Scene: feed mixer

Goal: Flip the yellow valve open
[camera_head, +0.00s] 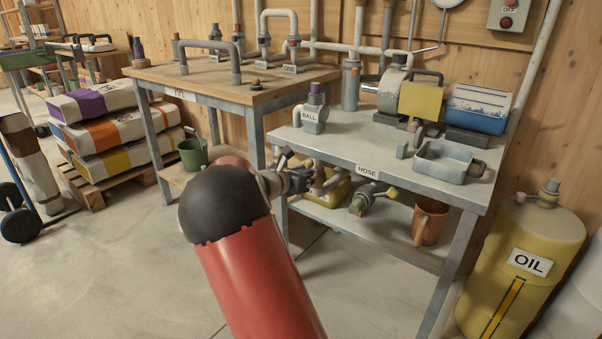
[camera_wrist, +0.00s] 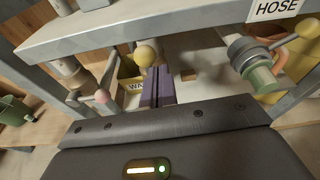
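A yellow ball knob (camera_wrist: 147,54) on a lever is under the tabletop edge in the wrist view, just beyond my gripper's fingertips. Whether they touch it I cannot tell. The fingers of my gripper (camera_wrist: 158,72) lie side by side with no visible gap and nothing seen between them. In the head view my gripper (camera_head: 302,181) reaches under the front left of the grey table, partly hiding the fittings there.
The tabletop (camera_wrist: 130,27) with its HOSE label (camera_head: 367,172) overhangs my gripper. A pink knob (camera_wrist: 102,96) is close on the left. A yellow container (camera_head: 340,192) stands behind the gripper, and a brown mug (camera_head: 430,222) is farther right. A table leg (camera_head: 447,262) bounds the right.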

